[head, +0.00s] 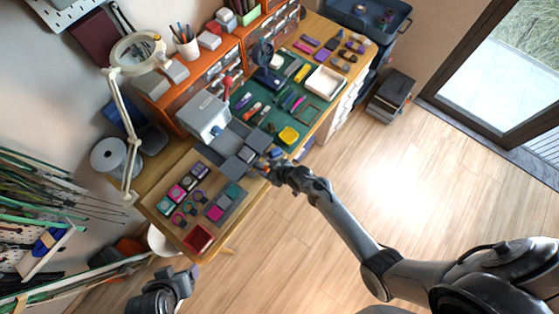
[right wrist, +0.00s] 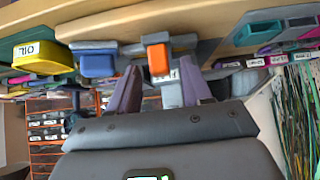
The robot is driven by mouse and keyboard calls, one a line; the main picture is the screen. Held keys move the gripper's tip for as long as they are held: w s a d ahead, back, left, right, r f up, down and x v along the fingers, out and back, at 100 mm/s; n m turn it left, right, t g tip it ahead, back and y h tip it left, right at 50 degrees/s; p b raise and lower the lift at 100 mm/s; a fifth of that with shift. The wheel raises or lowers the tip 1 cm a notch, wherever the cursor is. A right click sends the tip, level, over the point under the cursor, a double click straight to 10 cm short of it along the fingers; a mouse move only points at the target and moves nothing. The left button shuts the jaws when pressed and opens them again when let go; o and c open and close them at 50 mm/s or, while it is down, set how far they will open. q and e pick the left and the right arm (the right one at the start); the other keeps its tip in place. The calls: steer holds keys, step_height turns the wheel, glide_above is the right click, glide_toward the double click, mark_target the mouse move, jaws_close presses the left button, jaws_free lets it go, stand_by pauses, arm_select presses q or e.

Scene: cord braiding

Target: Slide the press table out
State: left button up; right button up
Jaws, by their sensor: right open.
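The press (head: 203,115) is a pale grey box on the workbench. Dark grey plates (head: 228,140) extend from its front toward the bench's front edge; I take these for the press table, but cannot tell how far out it is. My right gripper (head: 271,172) is at that edge. In the right wrist view its two fingers (right wrist: 163,88) are apart, with an orange-ended tab (right wrist: 158,58) just beyond and between them. Contact is not visible. A blue block (right wrist: 97,64) is beside the tab. My left gripper (head: 178,282) is low at the left, away from the bench; its jaws are unclear.
A green mat (head: 285,113) with several tools and a white tray (head: 326,81) lies right of the press. A board with pink and teal pieces (head: 190,180) and a red tray (head: 198,239) lie nearer. A lamp (head: 128,130) stands left. The floor (head: 330,260) before the bench is clear.

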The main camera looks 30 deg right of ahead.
steer(key=p+v, duration=0.1)
steer(key=v, duration=0.8)
stand_by(0.3)
